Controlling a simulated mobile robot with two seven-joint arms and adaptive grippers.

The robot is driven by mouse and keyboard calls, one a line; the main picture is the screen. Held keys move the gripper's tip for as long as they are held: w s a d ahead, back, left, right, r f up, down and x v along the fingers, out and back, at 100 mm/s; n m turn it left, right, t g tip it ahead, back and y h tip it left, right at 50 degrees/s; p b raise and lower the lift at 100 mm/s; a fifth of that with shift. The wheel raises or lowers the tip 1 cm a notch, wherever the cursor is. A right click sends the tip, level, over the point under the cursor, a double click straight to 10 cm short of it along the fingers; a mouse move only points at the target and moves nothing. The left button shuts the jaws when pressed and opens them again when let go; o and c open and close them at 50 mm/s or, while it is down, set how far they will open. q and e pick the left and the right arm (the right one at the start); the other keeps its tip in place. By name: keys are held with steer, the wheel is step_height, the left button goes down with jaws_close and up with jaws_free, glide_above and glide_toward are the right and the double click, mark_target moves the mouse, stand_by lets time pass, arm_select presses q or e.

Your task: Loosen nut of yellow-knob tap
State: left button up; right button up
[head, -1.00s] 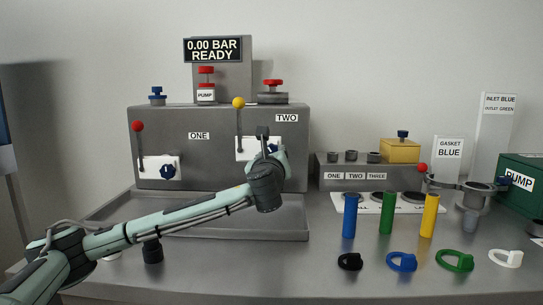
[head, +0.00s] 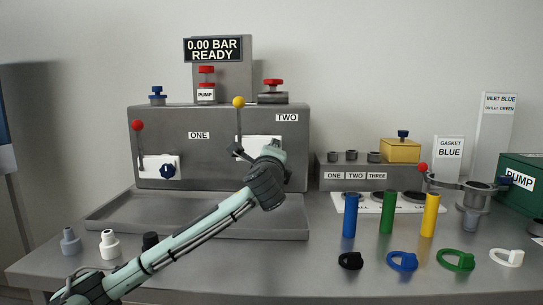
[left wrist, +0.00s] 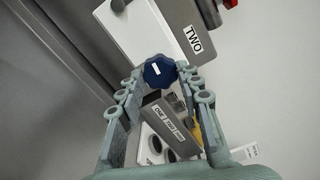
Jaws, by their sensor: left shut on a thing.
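The yellow-knob tap (head: 238,102) stands on the grey housing beside the TWO label, its lever upright. Its white plate (head: 256,141) is partly covered by my left gripper (head: 266,152). The blue nut (left wrist: 159,71) shows in the left wrist view, a lobed knob with a white mark. It sits between the fingertips of my left gripper (left wrist: 162,74), which is shut on it. In the head view the nut is hidden behind the gripper and wrist. My right gripper is not in view.
The red-knob tap (head: 137,126) with its own blue nut (head: 168,171) is at left, under ONE. A grey tray (head: 200,218) lies below. Blue, green and yellow cylinders (head: 387,212) stand at right. The display (head: 212,50) reads 0.00 BAR READY.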

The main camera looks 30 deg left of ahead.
arm_select(q)
steer(key=shift+f+n, duration=0.1)
steer(key=shift+n, duration=0.6)
steer(key=o, duration=1.2)
steer(key=shift+c, duration=0.2)
steer(key=shift+s, duration=0.1)
steer(key=v, duration=1.2)
